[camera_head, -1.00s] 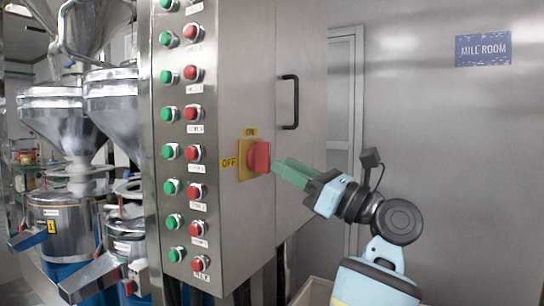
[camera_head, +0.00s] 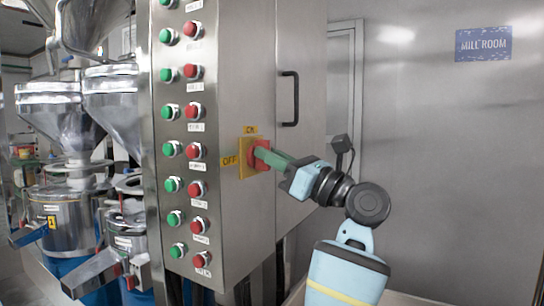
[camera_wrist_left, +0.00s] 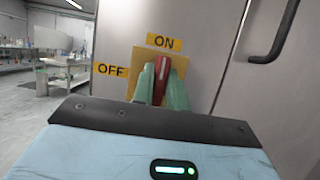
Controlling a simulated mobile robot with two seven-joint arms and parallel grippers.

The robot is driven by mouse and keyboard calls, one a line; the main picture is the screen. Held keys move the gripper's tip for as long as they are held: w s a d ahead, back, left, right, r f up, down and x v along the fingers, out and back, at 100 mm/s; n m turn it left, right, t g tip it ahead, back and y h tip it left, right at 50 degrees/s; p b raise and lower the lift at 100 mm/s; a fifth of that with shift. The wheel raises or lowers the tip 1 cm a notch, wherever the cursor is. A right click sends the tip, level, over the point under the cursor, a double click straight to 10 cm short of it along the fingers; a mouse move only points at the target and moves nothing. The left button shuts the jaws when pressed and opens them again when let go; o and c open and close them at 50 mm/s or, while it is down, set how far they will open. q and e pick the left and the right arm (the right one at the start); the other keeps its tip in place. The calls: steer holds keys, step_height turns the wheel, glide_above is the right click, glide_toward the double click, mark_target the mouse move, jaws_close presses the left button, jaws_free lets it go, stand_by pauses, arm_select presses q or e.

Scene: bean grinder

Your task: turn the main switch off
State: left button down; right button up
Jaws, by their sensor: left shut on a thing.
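The main switch is a red knob (camera_head: 257,158) on a yellow plate (camera_head: 242,170) on the side of the steel cabinet. An ON label (camera_head: 250,130) is above it and an OFF label (camera_head: 230,161) to its left. In the left wrist view the red handle (camera_wrist_left: 163,80) stands nearly upright, its top towards ON. My left gripper (camera_head: 262,156) is shut on the red handle, with a green finger on each side of it in the left wrist view (camera_wrist_left: 162,85). The fingers hide part of the knob. My right gripper is not in view.
The steel cabinet (camera_head: 235,80) has rows of green and red buttons on its left face and a black door handle (camera_head: 290,98) above right of the switch. Steel mills (camera_head: 70,220) stand at left. A wall with a MILL ROOM sign (camera_head: 483,44) is behind.

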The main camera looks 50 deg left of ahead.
arm_select(q)
steer(key=shift+n, duration=0.3)
steer(key=n+g+h+b, duration=0.1)
steer(key=n+h, duration=0.1)
steer(key=n, duration=0.5)
steer(key=n+g+h+b, duration=0.1)
steer(key=n+g+h, duration=0.1)
steer(key=n, duration=0.5)
steer(key=n+g+h+b, duration=0.1)
steer(key=n+h, duration=0.2)
steer(key=n, duration=0.4)
steer(key=shift+s+f+n+g+h, duration=0.15)
steer(key=shift+f+n+g+h, duration=0.05)
steer(key=shift+n+g+h, duration=0.1)
steer(key=c, duration=1.4)
jaws_free()
